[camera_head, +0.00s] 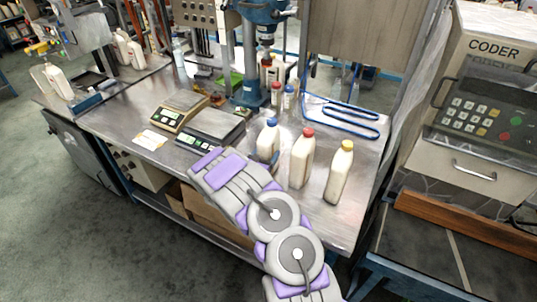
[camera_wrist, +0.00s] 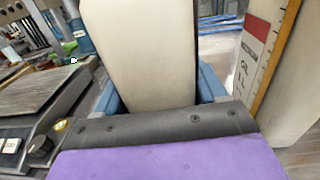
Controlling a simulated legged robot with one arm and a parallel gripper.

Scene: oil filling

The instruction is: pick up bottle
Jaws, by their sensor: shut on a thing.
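Three white bottles stand near the front of the steel table (camera_head: 330,222): a blue-capped bottle (camera_head: 268,139), a red-capped bottle (camera_head: 301,160) and a yellow-capped bottle (camera_head: 339,174). My arm reaches up from below to the blue-capped bottle. In the wrist view my gripper (camera_wrist: 160,98) has its blue fingers on either side of this bottle (camera_wrist: 145,45), shut on it. Its cap is out of that view. The bottle looks upright; I cannot tell if its base touches the table, because my arm hides its lower part. A neighbouring bottle with a printed label (camera_wrist: 262,55) stands close on the right.
Two scales, one tan (camera_head: 180,110) and one dark (camera_head: 211,130), sit left of the bottles. A blue press (camera_head: 248,90) stands behind. Blue tubing (camera_head: 345,125) lies at the back right. The coder machine (camera_head: 490,110) is at the far right.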

